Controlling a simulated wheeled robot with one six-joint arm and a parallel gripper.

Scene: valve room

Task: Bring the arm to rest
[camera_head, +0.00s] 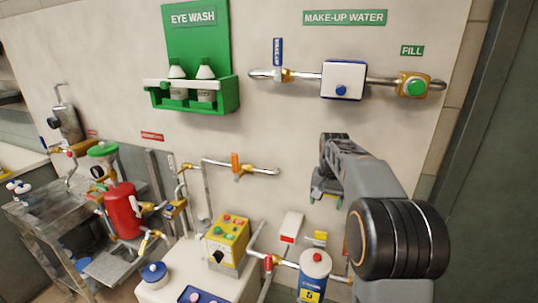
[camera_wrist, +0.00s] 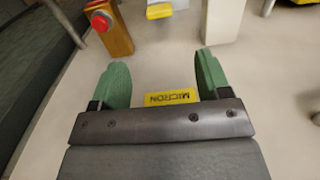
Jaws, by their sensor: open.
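My gripper (camera_head: 325,190) is raised in front of the wall, right of centre in the head view, with the dark arm reaching up from the lower right. In the wrist view my gripper (camera_wrist: 160,82) shows two green fingers spread apart with nothing between them. The fingers hold no object. I cannot tell how far the fingertips are from the wall.
A blue-and-white canister (camera_head: 314,275) and a yellow control box (camera_head: 229,240) stand below my gripper. A red vessel (camera_head: 122,210) is at left. The green eye wash station (camera_head: 197,92) and a make-up water pipe with a white box (camera_head: 343,80) are on the wall above.

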